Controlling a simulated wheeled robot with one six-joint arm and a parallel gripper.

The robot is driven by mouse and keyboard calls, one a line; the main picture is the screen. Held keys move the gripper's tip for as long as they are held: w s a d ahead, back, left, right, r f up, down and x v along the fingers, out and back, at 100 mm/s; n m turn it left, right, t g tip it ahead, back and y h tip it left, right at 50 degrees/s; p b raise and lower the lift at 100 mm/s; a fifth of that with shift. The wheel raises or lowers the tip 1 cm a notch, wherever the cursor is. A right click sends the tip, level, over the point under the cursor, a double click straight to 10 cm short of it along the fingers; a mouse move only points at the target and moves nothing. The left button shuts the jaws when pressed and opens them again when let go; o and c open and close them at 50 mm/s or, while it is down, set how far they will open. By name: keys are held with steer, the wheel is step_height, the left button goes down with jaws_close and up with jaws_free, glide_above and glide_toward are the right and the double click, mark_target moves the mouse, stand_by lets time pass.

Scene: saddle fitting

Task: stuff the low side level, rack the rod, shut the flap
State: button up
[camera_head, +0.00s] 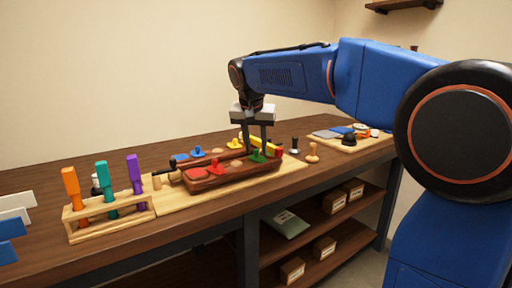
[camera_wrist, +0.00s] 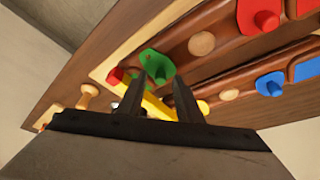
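My gripper (camera_head: 256,151) points down over the right end of a brown saddle-like piece (camera_head: 225,180). Its fingers are apart, with nothing clearly held. In the wrist view, a green flap with a knob (camera_wrist: 157,66) shows just beyond and between the fingertips (camera_wrist: 161,79); I cannot tell whether they touch it. A yellow bar with a red end (camera_wrist: 156,107) passes behind the fingers. A red flap with a knob (camera_head: 215,167) lies further left. A wooden rack (camera_head: 110,221) holds orange, teal and purple-handled tools.
Blue (camera_head: 197,152) and yellow (camera_head: 234,143) knobbed pieces lie on the far side. A wooden peg (camera_head: 312,152) and a dark stamp-like tool (camera_head: 295,145) stand to the right. A second board (camera_head: 355,146) bears small items. The table's front edge is clear.

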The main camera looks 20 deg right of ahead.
steer(key=v, duration=1.7)
steer(key=shift+s, duration=0.15)
steer(key=s+d+f+n+y, duration=0.1)
steer(key=s+d+f, duration=0.3)
steer(key=s+f, duration=1.1)
steer(key=s+d+f+n+t+y, duration=0.1)
steer(key=s+d+f+n, duration=0.3)
steer(key=s+f, duration=1.2)
step_height(320, 180, down, 6)
steer(key=shift+d+r+n, duration=0.1)
steer(key=shift+d+n, duration=0.2)
steer(key=shift+d, duration=0.05)
steer(key=shift+s, duration=0.1)
